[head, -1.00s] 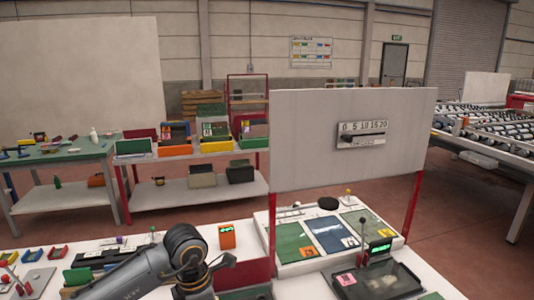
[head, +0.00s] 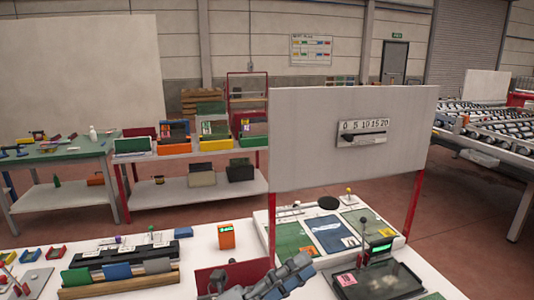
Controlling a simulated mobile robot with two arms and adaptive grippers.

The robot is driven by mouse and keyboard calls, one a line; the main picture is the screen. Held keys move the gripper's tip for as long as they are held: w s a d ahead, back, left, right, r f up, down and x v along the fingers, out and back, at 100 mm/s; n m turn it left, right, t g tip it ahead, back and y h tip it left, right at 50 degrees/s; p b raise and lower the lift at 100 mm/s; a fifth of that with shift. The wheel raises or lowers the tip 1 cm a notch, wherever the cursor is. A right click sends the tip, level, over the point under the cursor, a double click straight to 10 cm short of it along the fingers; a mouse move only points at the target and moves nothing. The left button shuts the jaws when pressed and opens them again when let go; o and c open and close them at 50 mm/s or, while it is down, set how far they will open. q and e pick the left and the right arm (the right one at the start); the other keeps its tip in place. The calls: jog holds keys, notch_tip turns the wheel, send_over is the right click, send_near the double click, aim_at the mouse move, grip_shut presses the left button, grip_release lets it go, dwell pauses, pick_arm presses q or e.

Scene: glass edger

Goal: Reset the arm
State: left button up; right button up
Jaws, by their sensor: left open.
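My left gripper (head: 298,270) shows at the bottom centre, grey and partly cut off by the lower edge. It is open, with nothing seen between its fingers. It is in front of the control console (head: 262,216) with its green and blue panels, and left of the dark tray (head: 375,281). I cannot tell whether the gripper touches anything. My right gripper is not in view.
A white board (head: 310,145) with a number scale stands on red posts above the console. An orange device (head: 226,236) and a wooden rack (head: 120,285) with coloured plates are on the white table. A green table (head: 60,151) and a roller conveyor (head: 490,135) stand farther back.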

pick_arm(q)
jog(key=w+a+f+n+t+y, duration=0.25)
jog(key=a+n+t+y, duration=0.4)
jog(key=n, duration=0.35)
jog(key=w+a+f+n+t+y, duration=0.25)
jog(key=a+n+t+y, duration=0.25)
jog(key=a+n+y, duration=0.4)
jog(key=s+a+f+n+g+y, duration=0.25)
jog(key=a+f+n, duration=0.2)
jog(key=f, duration=0.25)
jog(key=s+a+f+n+g+y, duration=0.1)
jog(key=a+f+n+g+y, duration=0.25)
jog(key=f+n, duration=0.35)
jog(key=s+a+f+n+g, duration=0.1)
jog(key=s+f+g, duration=0.55)
jog(key=s, duration=0.45)
jog(key=s+a+f+n+g, duration=0.1)
jog(key=s+f+g, duration=0.4)
jog(key=s+f, duration=0.45)
notch_tip(320, 180, down, 26)
jog(key=s+b, duration=0.2)
jog(key=s+a+f+g, duration=0.2)
jog(key=s+a+f, duration=0.1)
jog(key=s+f, duration=1.4)
jog(key=shift+f+b, duration=0.45)
jog(key=shift+f, duration=0.05)
